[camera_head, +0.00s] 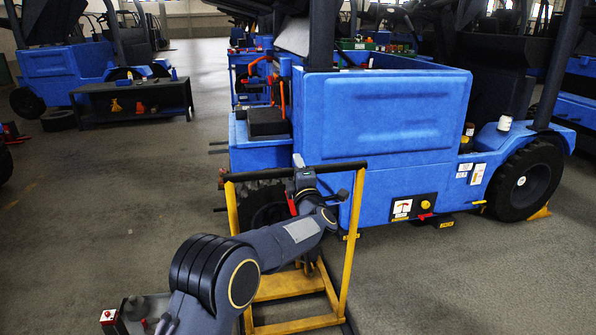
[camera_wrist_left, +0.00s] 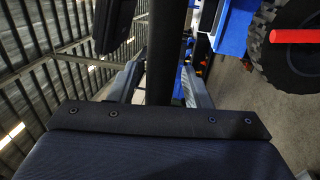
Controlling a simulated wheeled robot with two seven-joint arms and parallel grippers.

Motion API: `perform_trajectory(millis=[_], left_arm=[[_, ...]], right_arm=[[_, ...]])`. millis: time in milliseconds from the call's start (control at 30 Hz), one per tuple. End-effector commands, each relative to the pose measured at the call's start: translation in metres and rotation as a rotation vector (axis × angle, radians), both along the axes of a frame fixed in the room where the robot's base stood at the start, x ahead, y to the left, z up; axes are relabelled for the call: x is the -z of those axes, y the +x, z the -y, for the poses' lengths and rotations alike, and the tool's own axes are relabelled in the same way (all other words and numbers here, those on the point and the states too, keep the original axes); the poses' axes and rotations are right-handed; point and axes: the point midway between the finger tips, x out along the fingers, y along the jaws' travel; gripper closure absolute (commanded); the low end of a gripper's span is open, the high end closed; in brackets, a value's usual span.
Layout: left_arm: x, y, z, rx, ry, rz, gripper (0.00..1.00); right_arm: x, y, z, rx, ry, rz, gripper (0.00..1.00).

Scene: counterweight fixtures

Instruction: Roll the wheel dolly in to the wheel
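The wheel dolly is a yellow frame (camera_head: 346,245) with a black top handle bar (camera_head: 250,174), standing in front of the blue truck. A dark, treaded wheel (camera_head: 254,196) shows behind the dolly's uprights, partly hidden by them and my arm. A treaded tyre also shows in the left wrist view (camera_wrist_left: 292,62). My left gripper (camera_head: 304,176) is at the handle bar. In the left wrist view the black bar (camera_wrist_left: 168,50) passes between its two fingers (camera_wrist_left: 165,88); whether they press on it is unclear. My right gripper is not in view.
The blue truck (camera_head: 385,115) fills the centre; its other wheel (camera_head: 524,180) has a yellow chock (camera_head: 540,212). A dark bench (camera_head: 135,100) stands at the back left. Grey floor is open left of the dolly and at the lower right. A red-switch box (camera_head: 109,317) is at the lower left.

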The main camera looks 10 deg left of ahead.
Motion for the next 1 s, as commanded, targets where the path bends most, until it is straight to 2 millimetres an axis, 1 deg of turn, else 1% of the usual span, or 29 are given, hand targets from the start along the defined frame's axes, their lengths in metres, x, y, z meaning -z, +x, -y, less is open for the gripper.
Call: perform_trajectory(millis=[167,267,367,500,600,700,800,1000], left_arm=[[0.001,-0.002,0.001,0.000,0.000,-0.001,0.56],[0.002,-0.009,0.004,0.001,0.001,-0.002,0.56],[0.004,-0.023,0.009,0.003,0.001,-0.003,0.56],[0.009,-0.046,0.016,0.002,0.000,-0.003,0.56],[0.012,-0.059,0.020,0.002,0.001,-0.002,0.56],[0.014,-0.068,0.023,0.002,0.000,-0.001,0.56],[0.015,-0.072,0.024,0.001,0.000,-0.001,0.56],[0.016,-0.072,0.024,0.000,0.000,0.000,0.56]], right_arm=[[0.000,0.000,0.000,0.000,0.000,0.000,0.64],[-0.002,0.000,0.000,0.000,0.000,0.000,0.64],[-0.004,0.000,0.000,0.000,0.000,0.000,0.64],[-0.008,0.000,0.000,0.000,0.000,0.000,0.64],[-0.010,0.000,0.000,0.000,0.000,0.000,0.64],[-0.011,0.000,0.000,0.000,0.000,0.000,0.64],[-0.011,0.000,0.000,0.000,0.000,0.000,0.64],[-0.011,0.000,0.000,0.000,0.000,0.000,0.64]])
